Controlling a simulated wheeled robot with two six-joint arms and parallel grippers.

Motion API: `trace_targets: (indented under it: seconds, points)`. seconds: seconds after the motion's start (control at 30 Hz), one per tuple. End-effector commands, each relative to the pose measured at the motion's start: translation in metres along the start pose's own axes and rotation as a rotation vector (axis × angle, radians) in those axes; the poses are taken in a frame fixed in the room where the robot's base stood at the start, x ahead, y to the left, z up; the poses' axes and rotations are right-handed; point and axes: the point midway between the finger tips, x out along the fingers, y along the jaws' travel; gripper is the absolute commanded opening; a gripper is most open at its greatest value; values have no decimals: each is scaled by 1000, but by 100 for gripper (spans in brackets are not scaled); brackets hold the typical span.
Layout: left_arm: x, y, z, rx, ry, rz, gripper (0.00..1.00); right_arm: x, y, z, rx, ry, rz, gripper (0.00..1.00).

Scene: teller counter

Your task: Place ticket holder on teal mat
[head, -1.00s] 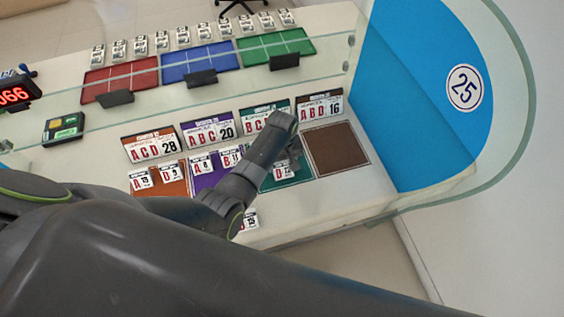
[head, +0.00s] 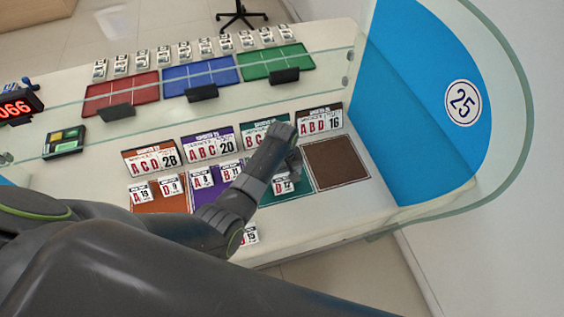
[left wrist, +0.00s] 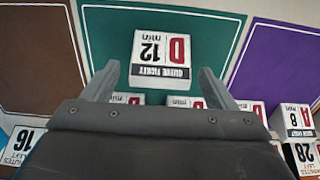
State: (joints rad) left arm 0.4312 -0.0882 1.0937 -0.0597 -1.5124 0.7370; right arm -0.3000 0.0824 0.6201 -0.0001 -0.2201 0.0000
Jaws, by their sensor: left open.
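The teal mat (head: 298,193) lies on the counter between the purple and brown mats. A white ticket holder marked D 12 (head: 283,186) stands on it; the left wrist view shows the same holder (left wrist: 160,57) with teal around it. My left gripper (head: 294,160) is over the teal mat, just behind the holder. In the left wrist view my left gripper (left wrist: 158,68) is open, its fingers apart on either side of the holder's near edge, with no visible grip on it. My right gripper is not in view.
Upright signs stand behind the mats, including ABD 16 (head: 320,120) and ACD 28 (head: 152,160). Holders stand on the orange (head: 165,204) and purple mats (head: 205,203). The brown mat (head: 336,162) is empty. A glass screen (head: 515,165) borders the right.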

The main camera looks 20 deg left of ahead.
Motion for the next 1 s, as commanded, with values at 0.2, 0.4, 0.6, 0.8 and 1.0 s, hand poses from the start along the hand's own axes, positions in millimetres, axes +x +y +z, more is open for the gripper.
trace_targets:
  seconds: [0.2, 0.4, 0.6, 0.8, 1.0]
  points:
    - [-40, 1, -1, 0, 4, 4, 79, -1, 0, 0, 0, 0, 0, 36]
    - [-76, 1, 0, 1, 3, 4, 79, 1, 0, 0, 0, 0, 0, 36]
    - [-101, 1, 0, 1, 1, 2, 79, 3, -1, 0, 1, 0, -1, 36]
    - [-107, 0, 0, 1, 0, 1, 79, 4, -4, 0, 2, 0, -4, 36]
    - [-107, 0, 0, 1, 0, 1, 79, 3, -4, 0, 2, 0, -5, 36]
